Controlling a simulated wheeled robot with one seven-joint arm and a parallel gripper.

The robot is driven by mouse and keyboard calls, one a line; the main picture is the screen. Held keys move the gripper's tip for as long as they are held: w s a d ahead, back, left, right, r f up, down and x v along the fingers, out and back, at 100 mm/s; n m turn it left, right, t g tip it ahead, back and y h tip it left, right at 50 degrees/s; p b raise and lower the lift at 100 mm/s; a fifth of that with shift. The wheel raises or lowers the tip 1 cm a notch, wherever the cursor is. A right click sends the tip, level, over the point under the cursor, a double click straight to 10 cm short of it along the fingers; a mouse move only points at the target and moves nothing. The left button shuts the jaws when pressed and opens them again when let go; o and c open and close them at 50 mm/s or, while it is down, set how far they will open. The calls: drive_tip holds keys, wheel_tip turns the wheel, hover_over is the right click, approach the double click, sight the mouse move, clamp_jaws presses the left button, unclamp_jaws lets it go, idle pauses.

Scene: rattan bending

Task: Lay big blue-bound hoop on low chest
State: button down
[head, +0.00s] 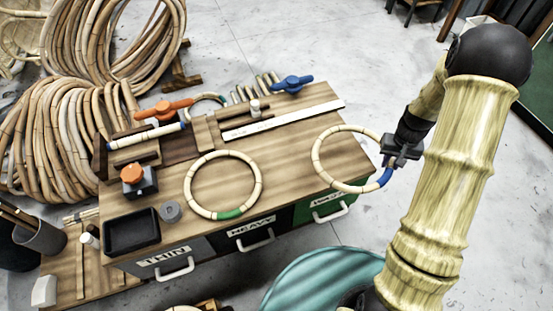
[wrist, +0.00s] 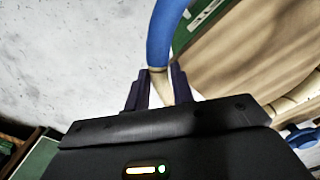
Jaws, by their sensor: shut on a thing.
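The big blue-bound hoop (head: 318,160) is a pale jointed rattan ring with a blue binding (head: 386,178) at its lower right. My gripper (head: 390,152) is shut on its right side, just above the blue binding. In the wrist view, my gripper (wrist: 158,88) pinches the pale rattan beside the blue binding (wrist: 162,35). The hoop reaches over the right end of a wooden-topped low chest (head: 290,150) with labelled drawers; its held side is past the chest's edge. Whether the hoop touches the top cannot be told.
A green-bound hoop (head: 188,187) lies on the chest's middle. A black tray (head: 131,232), orange-knobbed block (head: 140,181), orange clamp (head: 162,109), blue clamp (head: 292,83) and long ruler (head: 285,119) occupy the left and back. Rattan coils (head: 60,140) lie left. A teal round surface (head: 310,280) is in front.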

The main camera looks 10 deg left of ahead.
drive_tip(key=shift+w, duration=0.4)
drive_tip(key=shift+a, duration=0.15)
drive_tip(key=s+a+r+m, duration=0.1)
drive_tip(key=a+m, duration=0.4)
drive_tip(key=a, duration=0.7)
drive_tip(key=shift+s+r+b, duration=0.35)
drive_tip(key=shift+s+r, duration=0.05)
drive_tip(key=shift+s, duration=0.2)
drive_tip(key=shift+a, duration=0.15)
drive_tip(key=b, duration=0.2)
hover_over(343, 178)
drive_tip(key=shift+f, duration=2.55)
drive_tip(key=shift+f+b, duration=1.3)
drive_tip(key=shift+f, duration=1.3)
